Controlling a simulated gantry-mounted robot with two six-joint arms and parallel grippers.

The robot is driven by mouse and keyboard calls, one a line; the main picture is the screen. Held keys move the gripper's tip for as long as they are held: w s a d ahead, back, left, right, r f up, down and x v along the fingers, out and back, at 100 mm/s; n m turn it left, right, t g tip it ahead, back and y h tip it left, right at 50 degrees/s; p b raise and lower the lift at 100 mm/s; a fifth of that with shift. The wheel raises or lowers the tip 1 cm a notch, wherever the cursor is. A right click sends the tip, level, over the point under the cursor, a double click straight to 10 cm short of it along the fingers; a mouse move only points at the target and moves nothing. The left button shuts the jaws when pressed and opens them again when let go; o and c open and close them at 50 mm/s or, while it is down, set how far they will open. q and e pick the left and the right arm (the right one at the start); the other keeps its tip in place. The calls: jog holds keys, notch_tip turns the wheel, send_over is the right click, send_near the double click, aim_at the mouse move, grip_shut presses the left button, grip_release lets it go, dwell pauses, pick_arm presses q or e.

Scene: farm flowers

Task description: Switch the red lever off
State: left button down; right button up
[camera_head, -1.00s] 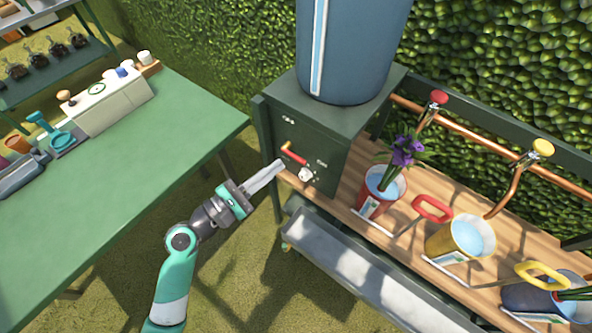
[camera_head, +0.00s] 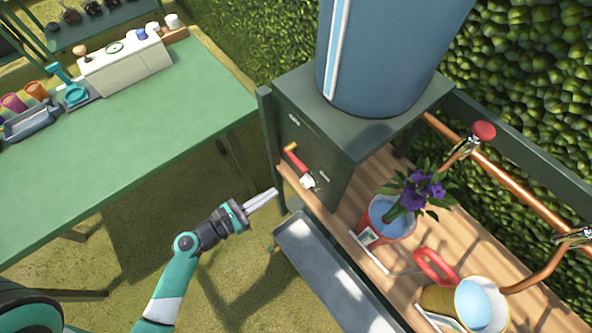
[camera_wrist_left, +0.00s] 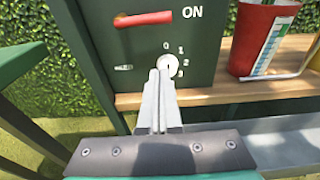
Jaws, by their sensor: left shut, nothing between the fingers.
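The red lever (camera_head: 297,160) is on the front of a dark green box (camera_head: 318,150), and its end looks yellow in the head view. In the left wrist view the lever (camera_wrist_left: 143,18) lies roughly level beside the word ON. A white round knob (camera_wrist_left: 168,66) with numbers around it sits below and right of the lever; it also shows in the head view (camera_head: 307,181). My left gripper (camera_head: 275,193) is shut and empty in front of the box, below the lever and apart from it. In the left wrist view its fingertips (camera_wrist_left: 160,71) overlap the knob's lower left edge. My right gripper is not in view.
A blue tank (camera_head: 375,55) stands on the box. A red bucket with purple flowers (camera_head: 388,218) and a yellow bucket (camera_head: 440,300) stand on the wooden shelf to the right. A grey trough (camera_head: 320,270) lies below. A green table (camera_head: 130,130) is at left.

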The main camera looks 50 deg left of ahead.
pick_arm(q)
jog(key=w, duration=0.3)
jog(key=w+r, duration=0.1)
jog(key=w, duration=0.2)
jog(key=w+r, duration=0.1)
jog(key=w, duration=0.2)
jog(key=shift+w+d, duration=0.2)
jog(key=shift+d, duration=0.2)
jog(key=shift+s+r, duration=0.15)
jog(key=shift+r, duration=0.15)
